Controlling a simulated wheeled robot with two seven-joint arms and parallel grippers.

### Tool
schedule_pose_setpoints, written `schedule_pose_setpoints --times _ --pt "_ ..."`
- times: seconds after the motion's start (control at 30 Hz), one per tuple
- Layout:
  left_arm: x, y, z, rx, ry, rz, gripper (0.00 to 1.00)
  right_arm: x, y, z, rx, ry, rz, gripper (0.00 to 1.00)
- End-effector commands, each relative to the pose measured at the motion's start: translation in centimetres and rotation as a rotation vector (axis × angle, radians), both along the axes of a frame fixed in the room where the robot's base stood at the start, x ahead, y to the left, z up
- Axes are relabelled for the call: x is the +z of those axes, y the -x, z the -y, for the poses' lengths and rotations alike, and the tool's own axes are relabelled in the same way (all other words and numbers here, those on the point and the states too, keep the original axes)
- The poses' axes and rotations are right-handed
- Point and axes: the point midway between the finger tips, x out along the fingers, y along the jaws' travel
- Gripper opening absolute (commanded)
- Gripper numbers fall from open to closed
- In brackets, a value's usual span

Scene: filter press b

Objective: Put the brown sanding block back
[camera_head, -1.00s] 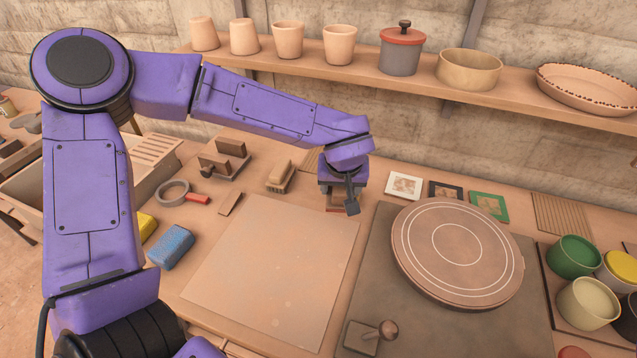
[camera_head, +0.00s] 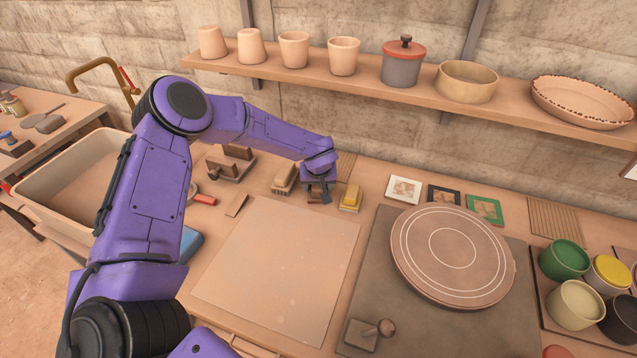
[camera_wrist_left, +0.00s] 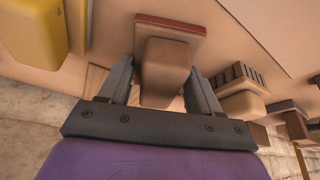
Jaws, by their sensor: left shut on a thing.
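My left gripper (camera_head: 319,193) is over the back of the bench, between a wooden brush (camera_head: 284,179) and a yellow block (camera_head: 351,198). In the left wrist view its fingers (camera_wrist_left: 162,88) are shut on the brown sanding block (camera_wrist_left: 168,52), which has a rounded brown grip and a flat reddish base. The yellow block (camera_wrist_left: 38,32) is left of it in that view, and the brush (camera_wrist_left: 242,90) is right. In the head view the gripper mostly hides the sanding block. I cannot tell whether its base touches the bench. My right gripper is out of view.
A pale square board (camera_head: 277,268) lies in front of the gripper. A round wheel (camera_head: 453,255) stands to the right, with framed tiles (camera_head: 444,194) behind it. A shelf (camera_head: 420,88) of pots runs along the wall above. A large tub (camera_head: 50,190) is at the left.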

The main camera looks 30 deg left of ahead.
Motion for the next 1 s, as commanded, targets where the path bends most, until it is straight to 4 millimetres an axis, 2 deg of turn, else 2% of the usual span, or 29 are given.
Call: schedule_pose_setpoints --times 0.33,0.37,0.4,0.43,0.77,0.87,1.0 --pt "-0.4 -0.1 0.1 -0.001 0.001 0.002 0.39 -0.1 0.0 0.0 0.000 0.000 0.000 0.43" --pt "-0.3 -0.1 0.1 -0.001 0.001 0.002 0.70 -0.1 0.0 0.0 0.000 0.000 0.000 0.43" --pt "-0.3 -0.1 0.0 -0.001 0.001 0.002 0.83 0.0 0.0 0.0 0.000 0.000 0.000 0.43" --pt "-0.3 -0.1 0.0 -0.001 0.001 0.002 0.89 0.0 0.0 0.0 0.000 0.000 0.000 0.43" --pt "0.2 -0.1 0.0 0.000 0.001 0.003 0.89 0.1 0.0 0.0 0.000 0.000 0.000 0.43" --pt "1.5 0.3 0.4 0.000 0.003 0.006 0.89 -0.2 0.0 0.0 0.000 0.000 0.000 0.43" --pt "5.0 1.4 1.2 0.000 0.003 0.007 0.89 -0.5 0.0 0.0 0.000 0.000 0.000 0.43"
